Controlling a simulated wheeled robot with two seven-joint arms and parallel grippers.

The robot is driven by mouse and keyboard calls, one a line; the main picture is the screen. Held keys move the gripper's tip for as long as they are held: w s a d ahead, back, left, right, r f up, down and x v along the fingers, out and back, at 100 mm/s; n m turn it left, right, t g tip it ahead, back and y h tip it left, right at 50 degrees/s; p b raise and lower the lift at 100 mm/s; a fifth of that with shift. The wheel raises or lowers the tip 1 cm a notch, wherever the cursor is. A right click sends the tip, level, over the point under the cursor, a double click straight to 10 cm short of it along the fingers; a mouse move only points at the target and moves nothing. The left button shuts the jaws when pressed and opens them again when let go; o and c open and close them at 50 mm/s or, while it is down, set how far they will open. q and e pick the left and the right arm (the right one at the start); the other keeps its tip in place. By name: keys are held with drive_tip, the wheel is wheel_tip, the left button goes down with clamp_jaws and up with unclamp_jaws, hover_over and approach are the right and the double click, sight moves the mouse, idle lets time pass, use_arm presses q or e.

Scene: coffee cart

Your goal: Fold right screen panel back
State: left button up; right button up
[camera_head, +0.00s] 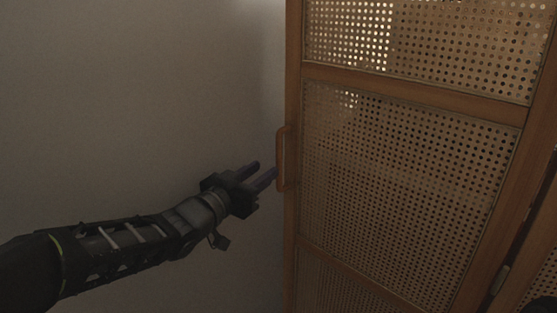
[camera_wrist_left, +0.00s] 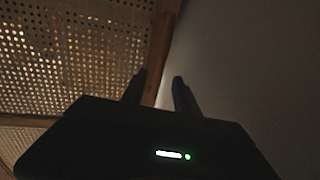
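The wood-framed screen panel (camera_head: 400,160) with perforated infill fills the right of the head view. Its wooden handle (camera_head: 281,158) stands out from the left edge of the frame. My left gripper (camera_head: 265,171) is just left of the handle, its fingers apart and pointing toward it. I cannot tell whether a finger touches the handle. In the left wrist view the two fingers (camera_wrist_left: 158,80) are spread with nothing seen between them but the frame edge and wall behind. The panel (camera_wrist_left: 80,60) also shows there at the left.
A plain pale wall (camera_head: 130,100) lies behind and left of the panel. A metal hinge (camera_head: 499,280) joins the panel to another wooden frame at the lower right. The space left of the panel, around my arm, is clear.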

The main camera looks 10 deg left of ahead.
sight(277, 161)
use_arm(q)
drive_tip(key=b+x, duration=0.1)
drive_tip(key=x, duration=0.6)
drive_tip(key=shift+w+d, duration=0.15)
drive_tip(key=shift+w, duration=0.25)
clamp_jaws()
idle(1.1)
